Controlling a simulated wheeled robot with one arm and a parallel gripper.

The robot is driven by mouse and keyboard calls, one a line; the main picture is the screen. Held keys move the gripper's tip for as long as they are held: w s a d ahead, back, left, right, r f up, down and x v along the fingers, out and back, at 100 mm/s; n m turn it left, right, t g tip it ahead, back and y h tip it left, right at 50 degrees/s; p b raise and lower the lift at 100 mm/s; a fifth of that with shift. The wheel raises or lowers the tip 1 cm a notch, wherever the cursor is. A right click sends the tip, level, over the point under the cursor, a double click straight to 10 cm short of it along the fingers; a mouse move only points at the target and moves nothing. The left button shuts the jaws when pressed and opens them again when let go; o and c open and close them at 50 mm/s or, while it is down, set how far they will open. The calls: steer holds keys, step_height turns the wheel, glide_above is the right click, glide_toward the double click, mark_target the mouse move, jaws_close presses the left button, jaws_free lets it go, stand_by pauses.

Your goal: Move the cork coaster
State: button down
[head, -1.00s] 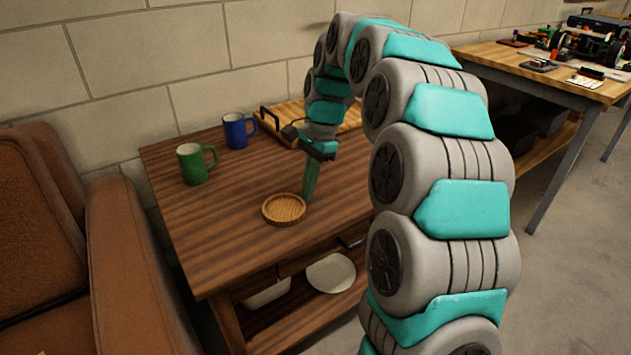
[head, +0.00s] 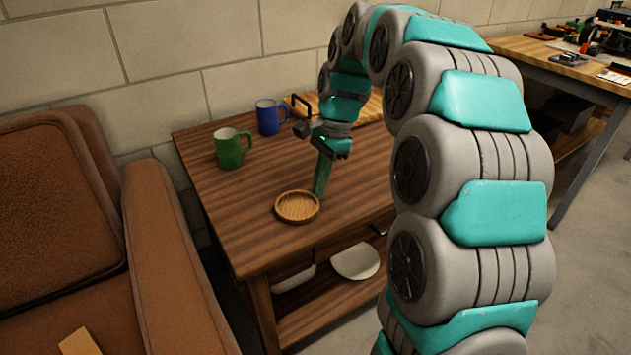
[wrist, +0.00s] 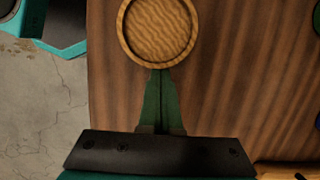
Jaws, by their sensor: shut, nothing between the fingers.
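The cork coaster (head: 297,207) is a round, shallow, tan disc with a raised rim. It lies flat on the brown wooden table (head: 235,215), near the table's front part. In the wrist view the coaster (wrist: 159,28) is at the top centre, just beyond my fingertips. My gripper (head: 319,190) points down at the coaster's right edge in the head view, its green fingers together. In the wrist view my gripper (wrist: 160,74) is shut, with its tips at the coaster's near rim. I cannot tell whether they touch it.
A green mug (head: 231,148) and a blue mug (head: 271,117) stand at the table's back left. A wooden tray (head: 368,108) with a dark handle lies behind my gripper. A white dish (head: 356,262) is on the lower shelf. A brown armchair (head: 60,215) stands left.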

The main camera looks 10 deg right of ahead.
mark_target(295, 205)
steer(key=a, duration=0.2)
steer(key=s+a, duration=0.1)
steer(key=a, duration=0.1)
steer(key=s+a+p, duration=0.1)
steer(key=a, duration=0.1)
steer(key=shift+s+a, duration=0.15)
steer(key=shift+s, duration=0.1)
steer(key=shift+w+d, duration=0.25)
steer(key=shift+d, duration=0.3)
steer(key=d, duration=0.1)
steer(key=w+d, duration=0.1)
steer(key=d, duration=0.1)
steer(key=shift+p, duration=0.4)
steer(key=shift+s+b+v, duration=0.4)
steer(key=shift+b+v, duration=0.1)
steer(key=shift+v, duration=4.35)
steer(key=s+f+n+h, duration=0.1)
steer(key=s+f+n, duration=0.3)
steer(key=s, duration=0.6)
steer(key=s+f+n, duration=0.5)
steer(key=s, duration=0.6)
steer(key=s+f+n+h, duration=0.1)
steer(key=s+f+n, duration=0.3)
steer(key=s, duration=0.7)
steer(key=shift+f+n+g+h, duration=0.3)
steer(key=shift+f+n+g, duration=0.1)
